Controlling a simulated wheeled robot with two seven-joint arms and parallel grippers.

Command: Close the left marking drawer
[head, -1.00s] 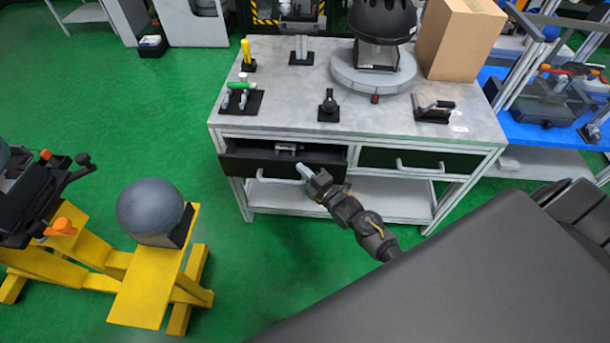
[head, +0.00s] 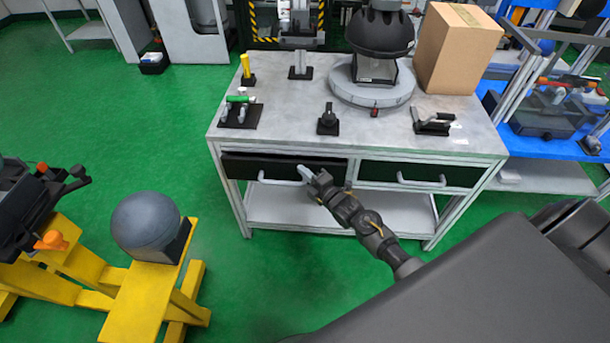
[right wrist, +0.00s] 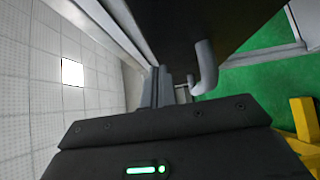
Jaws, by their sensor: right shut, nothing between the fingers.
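The left marking drawer has a black front (head: 240,168) with a pale bar handle and sits under the left half of the grey bench top. It is almost flush with the bench; a thin dark strip shows along its top edge, and its inside is hidden. My right gripper (head: 304,172) is shut and empty, with its tips at the right part of the drawer front, beside the handle. In the right wrist view the shut fingers (right wrist: 160,88) are close to the dark drawer front (right wrist: 200,22) and the handle (right wrist: 207,68). Contact is hard to tell. My left gripper is not in view.
The right drawer (head: 415,174) is shut beside it. The bench top (head: 285,125) carries a turntable (head: 372,90), a cardboard box (head: 458,50) and small clamps. A yellow stand (head: 150,295) with a grey ball is at the lower left. Green floor lies clear between.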

